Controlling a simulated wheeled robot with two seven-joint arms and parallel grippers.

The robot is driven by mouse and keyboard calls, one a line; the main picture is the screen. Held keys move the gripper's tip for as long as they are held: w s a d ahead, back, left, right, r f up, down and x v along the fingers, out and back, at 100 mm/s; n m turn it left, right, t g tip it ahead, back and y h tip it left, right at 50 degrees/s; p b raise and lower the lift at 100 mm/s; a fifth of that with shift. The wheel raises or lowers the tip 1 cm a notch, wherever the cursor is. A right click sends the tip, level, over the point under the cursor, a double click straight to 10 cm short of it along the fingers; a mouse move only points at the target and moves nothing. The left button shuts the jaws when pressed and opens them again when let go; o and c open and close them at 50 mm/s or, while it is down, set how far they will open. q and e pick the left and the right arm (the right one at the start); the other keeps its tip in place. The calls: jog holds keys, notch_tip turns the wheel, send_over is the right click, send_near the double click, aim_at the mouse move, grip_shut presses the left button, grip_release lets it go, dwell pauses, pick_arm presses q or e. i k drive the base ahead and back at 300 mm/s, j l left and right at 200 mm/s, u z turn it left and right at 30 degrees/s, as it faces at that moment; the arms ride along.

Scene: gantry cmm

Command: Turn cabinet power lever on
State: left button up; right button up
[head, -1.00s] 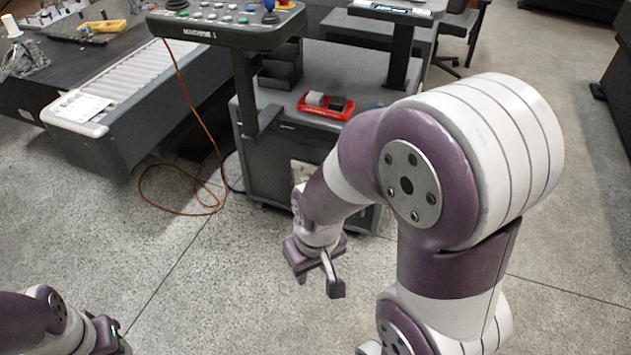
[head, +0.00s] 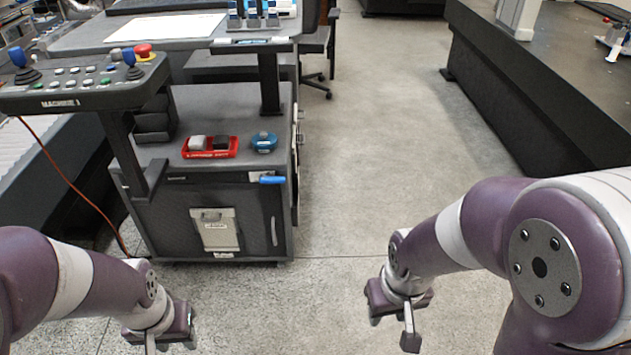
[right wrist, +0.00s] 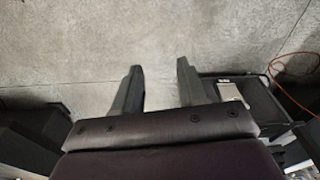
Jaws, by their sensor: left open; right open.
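The dark cabinet (head: 255,222) stands ahead at left of centre in the head view. Its front carries a pale box (head: 216,231) with a small label, which also shows in the right wrist view (right wrist: 232,92). Small fittings (head: 298,140) stick out along its right side, seen edge-on; I cannot make out a power lever or its position. My left gripper (head: 168,345) is low in front of the cabinet, apart from it. My right gripper (head: 405,322) hangs over bare floor to the cabinet's right. In the right wrist view its fingers (right wrist: 159,68) are apart and empty.
A button panel (head: 85,85) juts out at left above the cabinet. A red tray (head: 210,148) and a blue round item (head: 264,142) lie on the cabinet top. An orange cable (head: 72,186) hangs at left. A long dark bench (head: 530,100) stands right. The floor (head: 390,130) between is clear.

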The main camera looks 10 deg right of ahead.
aim_at(263, 179)
jog(key=i+j+u, duration=0.15)
jog(key=i, duration=0.3)
jog(key=i+j+u, duration=0.15)
jog(key=i, duration=0.25)
